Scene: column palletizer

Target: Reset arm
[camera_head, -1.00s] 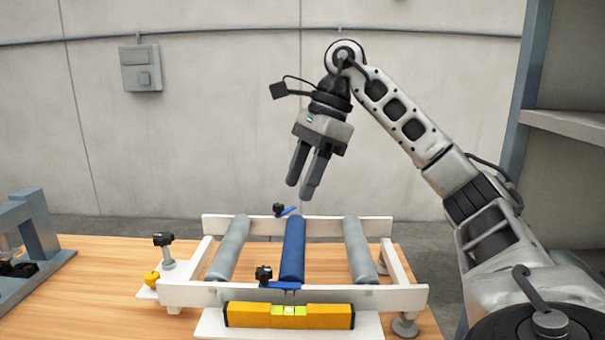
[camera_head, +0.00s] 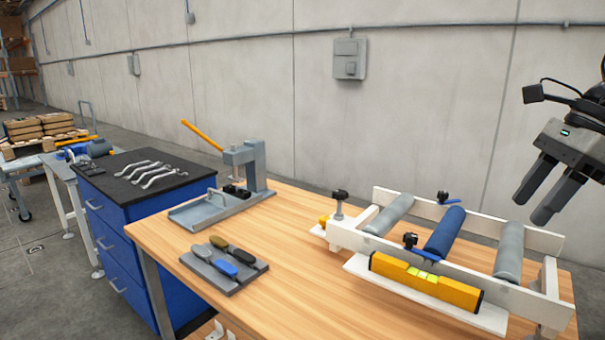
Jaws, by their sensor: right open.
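My right gripper (camera_head: 540,202) hangs at the right edge of the head view, fingers pointing down and to the left. Its two dark fingers are apart with nothing between them. It is above and behind the right end of a white roller frame (camera_head: 548,292), clear of it. The frame stands on the wooden table (camera_head: 285,270) and holds two grey rollers (camera_head: 390,214) and a blue roller (camera_head: 445,231) between them. Most of my right arm is cut off by the picture edge. My left gripper does not show.
A yellow spirit level (camera_head: 425,281) lies along the frame's front. Left of it are a grey tray with brushes (camera_head: 224,269) and a grey press with a yellow lever (camera_head: 245,165). A blue drawer cabinet (camera_head: 115,235) with wrenches stands beside the table. The table's front middle is bare.

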